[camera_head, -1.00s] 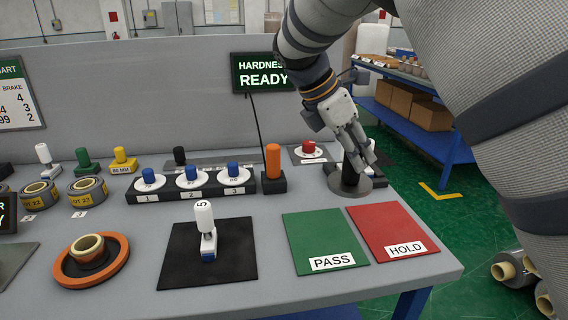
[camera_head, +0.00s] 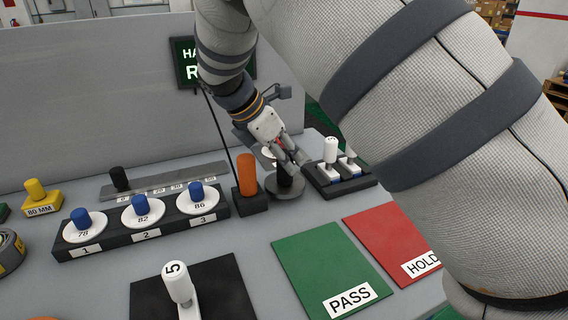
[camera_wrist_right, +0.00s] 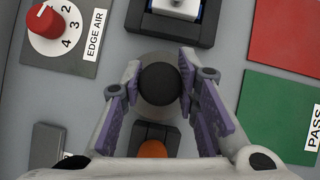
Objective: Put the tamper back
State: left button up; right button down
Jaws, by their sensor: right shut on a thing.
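The tamper shows as a black round knob (camera_wrist_right: 160,83) between my right fingers in the wrist view. In the head view its dark body (camera_head: 284,184) stands upright at a round grey base (camera_head: 290,193). Whether it rests in that base or just above it I cannot tell. My right gripper (camera_head: 287,158) reaches down over it from behind and is shut on it. In the wrist view the purple-padded fingers (camera_wrist_right: 160,93) lie on both sides of the knob. The tamper's lower end is hidden. My left gripper is not in view.
An orange-handled tool (camera_head: 248,176) stands close left of the base. A black tray with white-topped pieces (camera_head: 334,184) is close right. The green PASS mat (camera_head: 325,265) and red HOLD mat (camera_head: 388,238) lie in front. A red dial (camera_wrist_right: 50,20) shows in the wrist view.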

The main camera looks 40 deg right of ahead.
jog(key=shift+f, duration=0.75)
jog(key=c, duration=1.2)
grip_release()
jog(key=shift+f, duration=0.15)
jog(key=v, duration=1.2)
